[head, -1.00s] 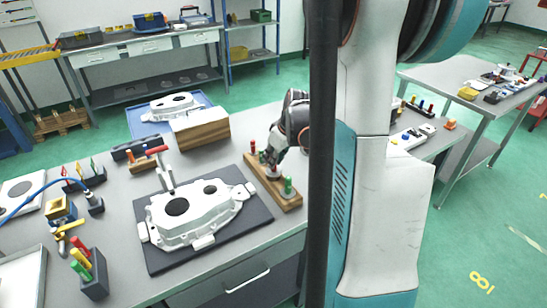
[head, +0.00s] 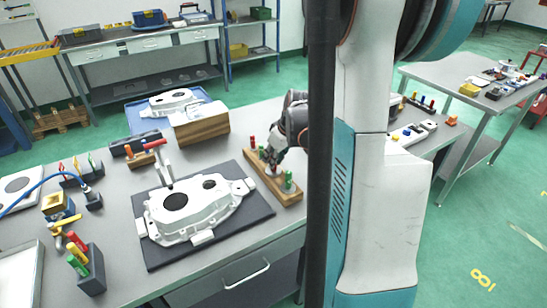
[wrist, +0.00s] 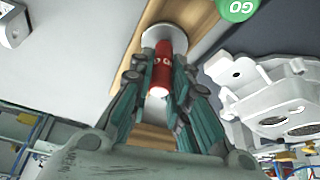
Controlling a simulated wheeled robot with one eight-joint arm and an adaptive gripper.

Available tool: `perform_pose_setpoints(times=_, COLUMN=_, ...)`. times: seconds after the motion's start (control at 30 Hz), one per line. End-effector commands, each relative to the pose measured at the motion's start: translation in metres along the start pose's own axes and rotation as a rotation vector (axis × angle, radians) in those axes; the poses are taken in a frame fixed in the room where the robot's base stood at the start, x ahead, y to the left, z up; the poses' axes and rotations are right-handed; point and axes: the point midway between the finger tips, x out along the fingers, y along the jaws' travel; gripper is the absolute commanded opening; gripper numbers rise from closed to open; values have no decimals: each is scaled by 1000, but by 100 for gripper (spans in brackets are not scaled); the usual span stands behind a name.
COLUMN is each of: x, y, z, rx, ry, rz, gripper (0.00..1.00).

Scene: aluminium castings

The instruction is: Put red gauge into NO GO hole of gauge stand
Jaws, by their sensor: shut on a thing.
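The red gauge (wrist: 162,72) is between the fingers of my gripper (wrist: 160,85) in the wrist view, and the gripper is shut on it. Its far end meets a pale round disc (wrist: 165,33) on the wooden gauge stand (wrist: 188,14); I cannot tell how deep it sits in any hole. The green GO gauge (wrist: 236,8) is at the top right of that view. In the head view my gripper (head: 276,168) is low over the middle of the stand (head: 258,173), between a red-topped piece (head: 252,142) and the green gauge (head: 288,180).
A white casting (head: 195,208) lies on a dark mat (head: 252,222) left of the stand, close to my gripper in the wrist view. A wooden block (head: 203,131) stands behind. My own arm and a dark post cover the area right of the stand.

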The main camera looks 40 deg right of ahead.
Motion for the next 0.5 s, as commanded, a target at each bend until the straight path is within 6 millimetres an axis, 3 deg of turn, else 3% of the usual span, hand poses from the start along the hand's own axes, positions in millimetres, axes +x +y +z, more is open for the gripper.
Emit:
perform_pose_setpoints(times=0.03, x=1, y=0, z=0, rx=0, ry=0, rz=0, gripper=19)
perform_pose_setpoints(times=0.13, x=0, y=0, z=0, rx=0, ry=0, rz=0, gripper=40)
perform_pose_setpoints(times=0.5, x=-1, y=0, z=0, rx=0, ry=0, rz=0, gripper=40)
